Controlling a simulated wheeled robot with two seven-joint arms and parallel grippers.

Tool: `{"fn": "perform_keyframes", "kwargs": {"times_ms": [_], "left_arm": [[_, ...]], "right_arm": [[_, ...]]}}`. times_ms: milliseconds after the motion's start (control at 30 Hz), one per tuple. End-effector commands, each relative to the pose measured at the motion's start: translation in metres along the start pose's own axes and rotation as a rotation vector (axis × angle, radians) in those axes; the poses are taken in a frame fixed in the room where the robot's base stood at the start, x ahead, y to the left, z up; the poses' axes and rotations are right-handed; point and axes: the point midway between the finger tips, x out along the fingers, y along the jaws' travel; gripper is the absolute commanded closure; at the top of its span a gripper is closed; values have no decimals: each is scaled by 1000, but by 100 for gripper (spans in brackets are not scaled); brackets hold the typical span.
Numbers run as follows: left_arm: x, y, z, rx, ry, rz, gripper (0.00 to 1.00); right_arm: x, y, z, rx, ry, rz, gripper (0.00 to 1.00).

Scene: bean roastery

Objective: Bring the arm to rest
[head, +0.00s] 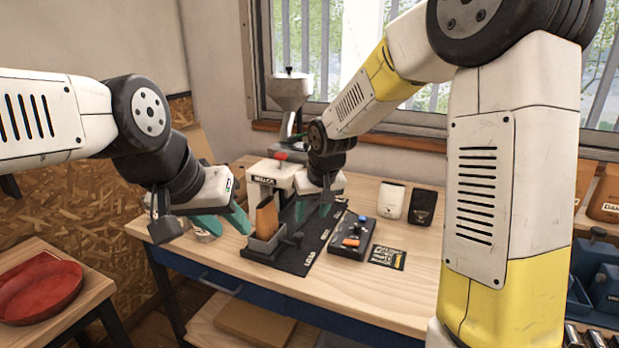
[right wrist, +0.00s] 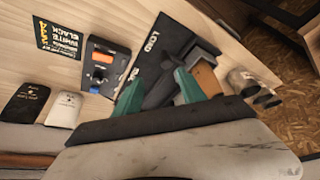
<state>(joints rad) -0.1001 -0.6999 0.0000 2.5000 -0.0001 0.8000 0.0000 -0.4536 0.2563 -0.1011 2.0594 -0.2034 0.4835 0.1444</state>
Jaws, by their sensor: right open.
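My right gripper (head: 314,208) hangs over the black sealer base on the wooden bench. Its teal fingers are apart and empty in the right wrist view (right wrist: 160,92), with the black base plate (right wrist: 160,52) below them. My left gripper (head: 222,220) is over the bench's left end, its teal fingers apart and nothing seen between them. A brown pouch (head: 267,219) stands upright in the grey holder (head: 264,243) of the white sealer (head: 277,175); it also shows beside a fingertip in the right wrist view (right wrist: 207,78). I cannot tell the right fingertips' height above the base.
A control box (head: 352,236) and a black card (head: 387,257) lie right of the base. A white bag (head: 392,201) and a black bag (head: 422,207) stand behind them. A metal hopper (head: 290,90) rises at the back. A red tray (head: 40,291) sits on the left table. The bench's front right is clear.

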Motion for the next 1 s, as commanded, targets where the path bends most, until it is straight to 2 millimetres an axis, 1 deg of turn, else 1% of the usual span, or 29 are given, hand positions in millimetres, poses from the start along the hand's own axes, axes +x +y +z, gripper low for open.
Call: {"fn": "perform_keyframes", "kwargs": {"times_ms": [33,67,100,167,200,267,300,367,400,500,600,700,833,1000], "left_arm": [[0,0,0,0,0,0,64],[0,0,0,0,0,0,64],[0,0,0,0,0,0,64],[0,0,0,0,0,0,64],[0,0,0,0,0,0,64],[0,0,0,0,0,0,64],[0,0,0,0,0,0,64],[0,0,0,0,0,0,64],[0,0,0,0,0,0,64],[0,0,0,0,0,0,64],[0,0,0,0,0,0,64],[0,0,0,0,0,0,64],[0,0,0,0,0,0,64],[0,0,0,0,0,0,64]], "right_arm": [[-25,12,6,30,19,-2,52],[-38,18,12,45,26,-3,52],[-56,26,21,68,36,-5,52],[-82,36,36,97,50,-8,52],[-98,41,47,117,59,-10,52],[-120,48,65,144,74,-12,52],[-134,52,78,162,84,-13,52],[-153,57,97,187,100,-13,52],[-165,59,111,203,110,-13,52],[-188,61,143,237,134,-11,52],[-202,60,169,261,154,-7,52],[-210,58,187,278,166,-4,52],[-214,56,198,286,172,-2,52],[-214,55,200,287,173,-2,52]]}}
